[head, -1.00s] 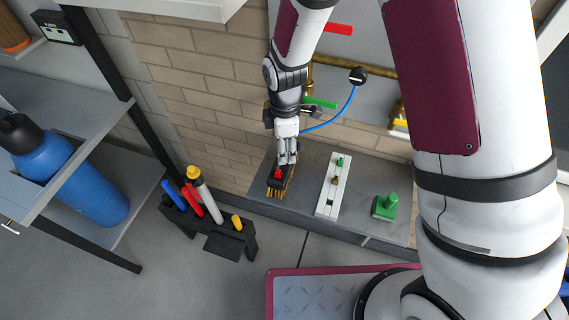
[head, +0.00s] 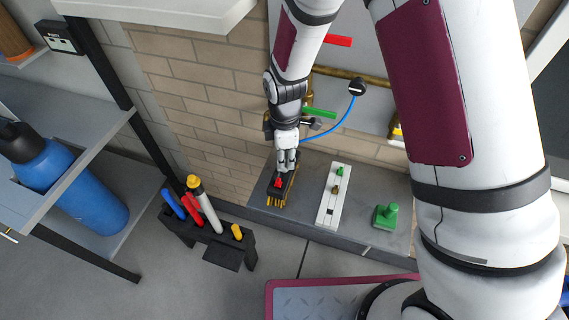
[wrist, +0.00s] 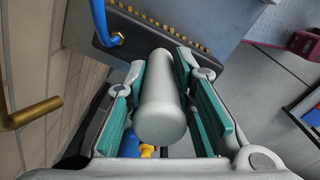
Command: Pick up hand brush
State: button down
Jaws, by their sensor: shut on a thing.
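The hand brush (head: 283,191) has a black block, yellow bristles and a red piece on top. It is at the left end of the grey ledge (head: 318,227) by the brick wall. My gripper (head: 287,162) is directly above it, pointing down. In the wrist view, a pale grey cylindrical handle (wrist: 161,105) lies between the teal finger pads of my gripper (wrist: 180,90), and the pads are closed on it. The brush's black block with a row of yellow bristles (wrist: 165,28) shows beyond it. I cannot tell whether the bristles touch the ledge.
A white strip with small fittings (head: 333,196) and a green block with a knob (head: 386,217) stand right of the brush. A blue hose (head: 338,121) hangs close to my gripper. A black rack (head: 205,240) with colored tools stands lower left. Brass pipes run along the wall.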

notch_tip(320, 180, up, 10)
jog(key=shift+b, duration=0.55)
jog(key=c, duration=2.2)
grip_release()
jog(key=shift+c, duration=0.9)
